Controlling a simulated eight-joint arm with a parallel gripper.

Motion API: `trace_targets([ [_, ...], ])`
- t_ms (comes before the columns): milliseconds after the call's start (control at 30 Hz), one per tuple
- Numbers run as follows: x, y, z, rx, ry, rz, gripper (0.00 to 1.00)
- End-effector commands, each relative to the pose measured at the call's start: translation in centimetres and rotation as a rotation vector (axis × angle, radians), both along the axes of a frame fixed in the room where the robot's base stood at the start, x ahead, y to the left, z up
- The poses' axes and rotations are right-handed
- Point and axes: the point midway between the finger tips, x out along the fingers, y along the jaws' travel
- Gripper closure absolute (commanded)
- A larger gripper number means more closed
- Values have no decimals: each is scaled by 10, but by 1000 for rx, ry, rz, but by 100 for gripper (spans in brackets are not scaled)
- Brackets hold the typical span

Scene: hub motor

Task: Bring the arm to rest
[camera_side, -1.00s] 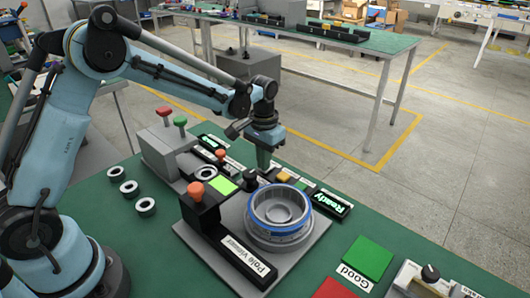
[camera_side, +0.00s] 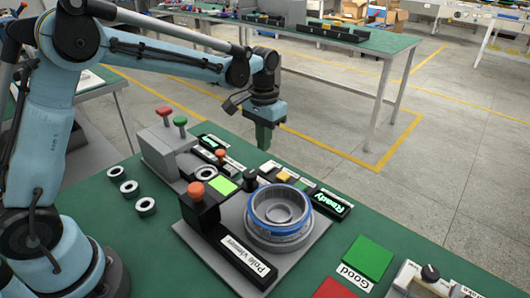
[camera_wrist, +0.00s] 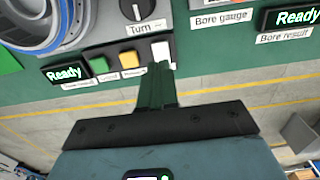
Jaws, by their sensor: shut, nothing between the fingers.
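My light-blue arm holds my gripper (camera_side: 264,146) above the far side of the green bench, pointing down. Its green fingers are together with nothing between them; they also show in the wrist view (camera_wrist: 158,80). The fingertips appear over or near a white button (camera_wrist: 160,50) beside a yellow one (camera_wrist: 129,60) in the wrist view; the height gap is hard to judge there. In the side view the fingers are clear of the bench.
The pole viewer (camera_side: 216,230) holds a ring-shaped hub part with a blue band (camera_side: 279,232). Several small rings lie at the left, one here (camera_side: 145,206). A green "Good" pad (camera_side: 367,257) and a red pad (camera_side: 334,289) are at front right. Displays read "Ready" (camera_side: 329,204).

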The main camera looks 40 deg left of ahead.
Motion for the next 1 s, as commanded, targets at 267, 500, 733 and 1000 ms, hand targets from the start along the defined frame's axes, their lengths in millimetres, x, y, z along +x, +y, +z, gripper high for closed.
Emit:
trace_targets([
  [267,0,0,8,0,0,0,100],
  [500,-2,0,10,0,-6,0,100],
  [733,-26,2,37,-2,-93,0,100],
  [1000,-75,5,68,-3,-258,1,100],
])
